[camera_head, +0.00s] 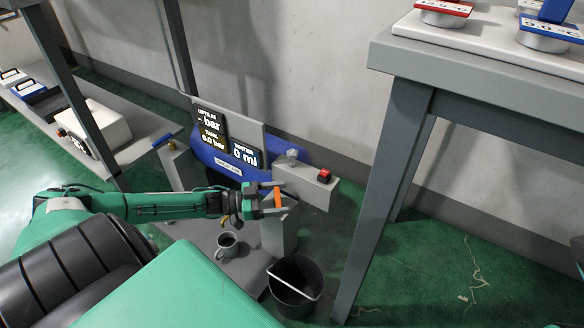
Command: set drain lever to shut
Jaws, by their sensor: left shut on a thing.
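The orange drain lever (277,197) stands at the top of a grey post (280,232), beside the blue tank. My left gripper (276,198) reaches in from the left and is shut on the orange lever. The fingers and wrist cover part of the lever and the post top, so the lever's mount is hidden. My right gripper is not in view.
A dark bucket (294,288) and a grey cup (228,244) stand below the gripper. The blue tank (205,152) carries display panels (211,122). A box with a red button (324,176) is just right. A grey table (440,75) stands at right.

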